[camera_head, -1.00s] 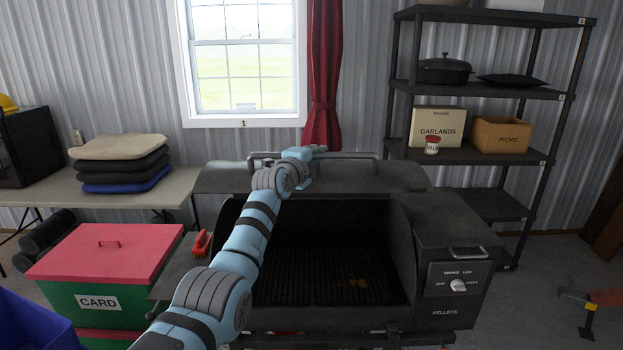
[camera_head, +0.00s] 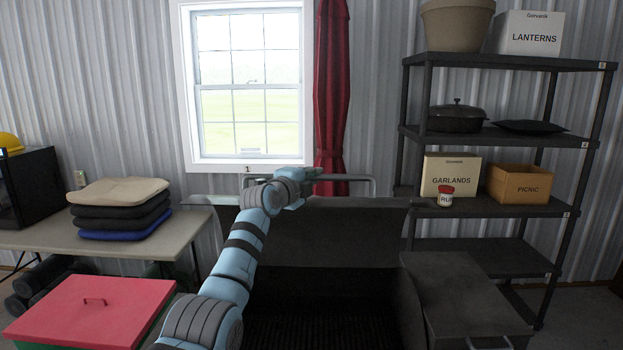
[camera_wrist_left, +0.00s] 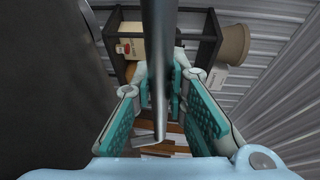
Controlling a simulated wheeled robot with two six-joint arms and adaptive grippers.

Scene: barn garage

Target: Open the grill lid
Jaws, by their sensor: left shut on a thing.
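The dark grill lid (camera_head: 330,232) stands raised at the back of the grill body (camera_head: 290,320), and the dark cooking space below it is exposed. The metal lid handle (camera_head: 355,179) runs along the lid's top edge. My left gripper (camera_head: 305,174) is at the left part of this handle and is shut on it. In the left wrist view the handle bar (camera_wrist_left: 160,40) passes between the teal finger pads of my left gripper (camera_wrist_left: 165,88). The dark lid surface (camera_wrist_left: 45,80) fills the left of that view. My right gripper is not in view.
A shelf rack (camera_head: 490,240) with boxes and pots stands behind, to the right. A table (camera_head: 180,235) with stacked cushions (camera_head: 120,205) and a red-lidded box (camera_head: 90,308) are on the left. A window (camera_head: 245,85) and red curtain (camera_head: 331,90) are behind the grill.

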